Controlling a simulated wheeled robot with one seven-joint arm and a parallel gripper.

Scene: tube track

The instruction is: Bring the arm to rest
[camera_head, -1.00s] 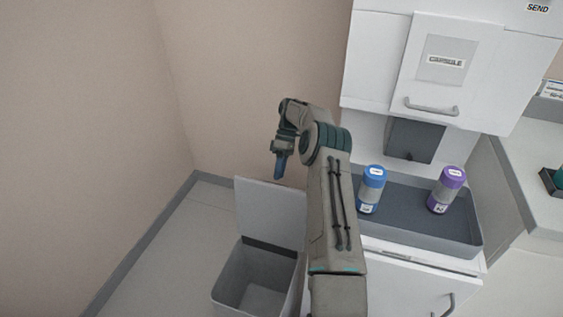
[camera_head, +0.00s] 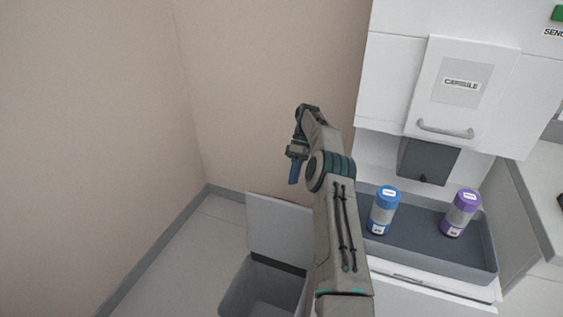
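My arm reaches up and forward through the middle of the head view, bent at its far end. My gripper (camera_head: 294,174) hangs from the arm's end and points down, above the raised lid of the bin. Its fingers look blue and close together, seen edge-on and small. I cannot tell whether it is open or shut. I see nothing clearly held in it.
An open grey bin (camera_head: 236,297) with its lid (camera_head: 277,226) raised stands below. To the right, a grey tray (camera_head: 420,262) holds upright blue (camera_head: 383,210) and purple (camera_head: 460,212) capsules. Above it is a white cabinet door (camera_head: 458,88) marked CAPSULE. Clear floor lies left.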

